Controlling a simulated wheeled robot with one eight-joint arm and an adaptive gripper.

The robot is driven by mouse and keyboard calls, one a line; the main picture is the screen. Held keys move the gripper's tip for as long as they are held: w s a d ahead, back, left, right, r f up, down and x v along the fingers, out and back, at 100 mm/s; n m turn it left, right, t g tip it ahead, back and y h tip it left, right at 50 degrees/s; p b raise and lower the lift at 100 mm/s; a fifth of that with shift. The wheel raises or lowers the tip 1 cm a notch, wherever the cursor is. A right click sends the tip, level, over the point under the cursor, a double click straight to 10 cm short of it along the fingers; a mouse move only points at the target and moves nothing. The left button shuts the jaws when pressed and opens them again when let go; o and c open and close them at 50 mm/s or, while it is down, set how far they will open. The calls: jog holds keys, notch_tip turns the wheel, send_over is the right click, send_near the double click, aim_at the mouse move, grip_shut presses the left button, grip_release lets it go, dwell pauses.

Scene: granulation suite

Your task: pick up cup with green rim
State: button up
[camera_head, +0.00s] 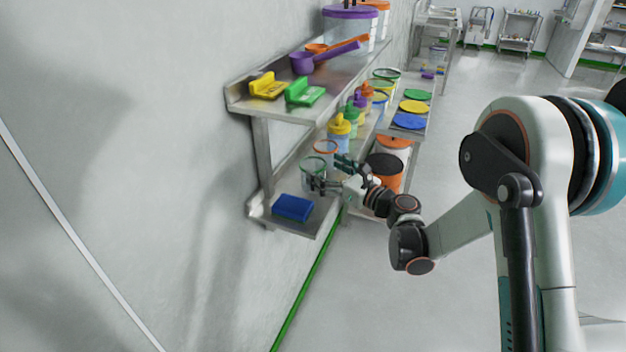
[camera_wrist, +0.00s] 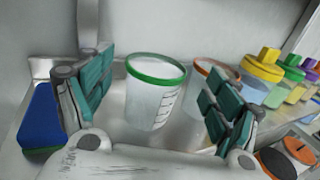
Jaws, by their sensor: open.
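The cup with the green rim (camera_wrist: 152,98) is a clear cup with dark measuring marks. It stands upright on the lower metal shelf in the wrist view, ahead of my gripper (camera_wrist: 158,105) and between its two spread teal-padded fingers. The fingers are open and I see no clear contact with the cup. In the head view, the cup (camera_head: 313,172) is partly hidden by my gripper (camera_head: 328,173), which reaches in from the right at the shelf's near end.
A cup with an orange rim (camera_wrist: 214,74) stands close on the right, partly behind the right finger. A blue block (camera_head: 292,207) lies at the shelf's near end. Yellow-capped bottles (camera_head: 340,128) stand farther along. The upper shelf (camera_head: 240,97) is overhead.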

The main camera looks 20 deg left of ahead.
aim_at(305, 160)
jog(key=b+x, duration=0.1)
jog(key=x, duration=0.1)
jog(key=f+x, duration=0.1)
jog(key=x, duration=0.1)
jog(key=shift+a+b, duration=0.3)
jog(key=shift+b, duration=0.1)
jog(key=shift+w+a+r, duration=0.15)
jog(key=shift+a, duration=0.05)
jog(key=c, duration=1.1)
